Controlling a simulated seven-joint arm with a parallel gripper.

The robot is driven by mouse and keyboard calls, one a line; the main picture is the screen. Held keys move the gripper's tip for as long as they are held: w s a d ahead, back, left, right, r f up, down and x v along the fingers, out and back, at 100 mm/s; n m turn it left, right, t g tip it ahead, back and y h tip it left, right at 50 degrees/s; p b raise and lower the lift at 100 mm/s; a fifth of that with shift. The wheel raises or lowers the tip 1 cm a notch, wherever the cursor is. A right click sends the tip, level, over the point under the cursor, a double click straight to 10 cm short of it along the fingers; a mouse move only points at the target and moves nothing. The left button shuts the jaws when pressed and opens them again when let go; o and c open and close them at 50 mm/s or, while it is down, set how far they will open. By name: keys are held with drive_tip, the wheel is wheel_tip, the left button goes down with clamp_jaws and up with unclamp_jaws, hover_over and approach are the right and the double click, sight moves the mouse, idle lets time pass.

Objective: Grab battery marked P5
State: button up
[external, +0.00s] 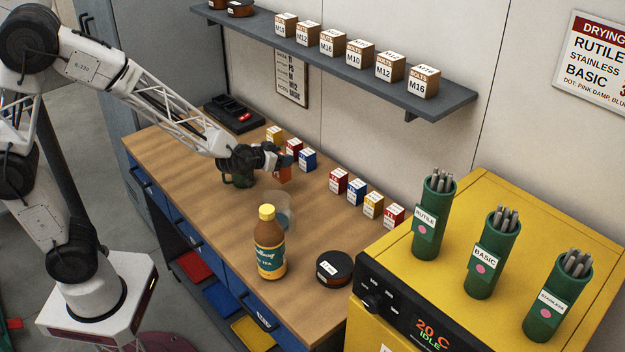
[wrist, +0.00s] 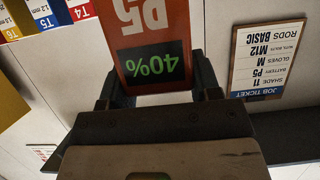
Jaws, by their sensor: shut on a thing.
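My gripper (external: 275,159) is shut on an orange battery (external: 284,175) above the back part of the wooden bench, close to a row of small boxes. In the wrist view the battery (wrist: 155,25) sits between the two fingers of my gripper (wrist: 157,82). Its face appears upside down and reads "P5", with a dark display showing 40% in green. In the external view the battery is partly hidden by the gripper.
A black dock (external: 235,113) with a red display stands at the bench's far end. Small coloured boxes (external: 338,181) line the wall side. A bottle (external: 269,245), clear cup (external: 281,212) and dark round tin (external: 335,268) stand nearer. A shelf (external: 340,60) hangs above; a job ticket (wrist: 268,60) is on the wall.

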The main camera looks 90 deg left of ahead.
drive_tip(key=shift+s+d, duration=0.15)
drive_tip(key=shift+s, duration=0.1)
drive_tip(key=shift+r, duration=0.1)
idle(0.5)
